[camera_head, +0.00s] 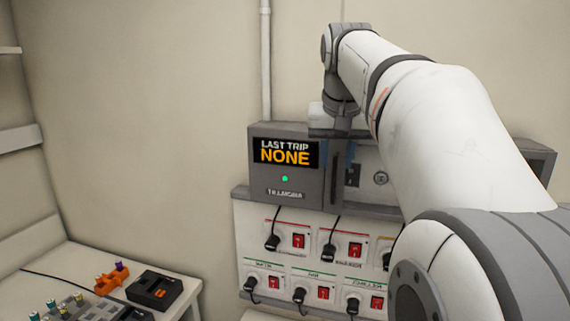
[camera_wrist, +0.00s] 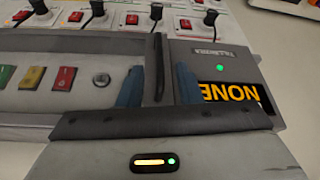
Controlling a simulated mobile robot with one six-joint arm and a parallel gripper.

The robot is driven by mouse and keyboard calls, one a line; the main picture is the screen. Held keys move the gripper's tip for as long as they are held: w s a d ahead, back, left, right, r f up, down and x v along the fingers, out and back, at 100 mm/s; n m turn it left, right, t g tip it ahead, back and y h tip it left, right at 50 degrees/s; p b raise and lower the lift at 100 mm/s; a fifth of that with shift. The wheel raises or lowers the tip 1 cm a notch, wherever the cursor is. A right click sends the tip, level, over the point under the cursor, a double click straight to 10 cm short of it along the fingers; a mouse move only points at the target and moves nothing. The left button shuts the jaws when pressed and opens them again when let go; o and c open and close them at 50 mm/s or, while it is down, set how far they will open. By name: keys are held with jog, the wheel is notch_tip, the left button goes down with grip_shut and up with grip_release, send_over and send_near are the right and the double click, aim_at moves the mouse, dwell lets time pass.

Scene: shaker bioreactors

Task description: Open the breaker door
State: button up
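The grey breaker box (camera_head: 262,188) is on the wall, with a "LAST TRIP NONE" display and a lit green lamp. A dark upright bar handle (camera_head: 334,183) stands beside the display. It also shows in the wrist view (camera_wrist: 158,55). My gripper (camera_wrist: 158,75) is open, with its two blue fingers on either side of the handle and visible gaps between. In the head view my gripper (camera_head: 337,158) is at the handle's upper part. I cannot tell where the door's edges run; no open gap shows.
Below the box is a white panel (camera_head: 240,235) with several red switches and black plugs on cables. A round lock (camera_wrist: 101,80) and coloured buttons (camera_wrist: 32,77) are beside the handle. A white table (camera_head: 62,257) with small equipment is at lower left.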

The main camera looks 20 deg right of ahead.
aim_at(335, 177)
jog(key=shift+w+d+r, duration=0.1)
jog(key=shift+d+r, duration=0.05)
jog(key=shift+d, duration=0.05)
jog(key=x, duration=0.7)
jog(key=shift+w+p, duration=0.15)
jog(key=shift+p, duration=0.25)
jog(key=shift+c, duration=0.5)
grip_shut()
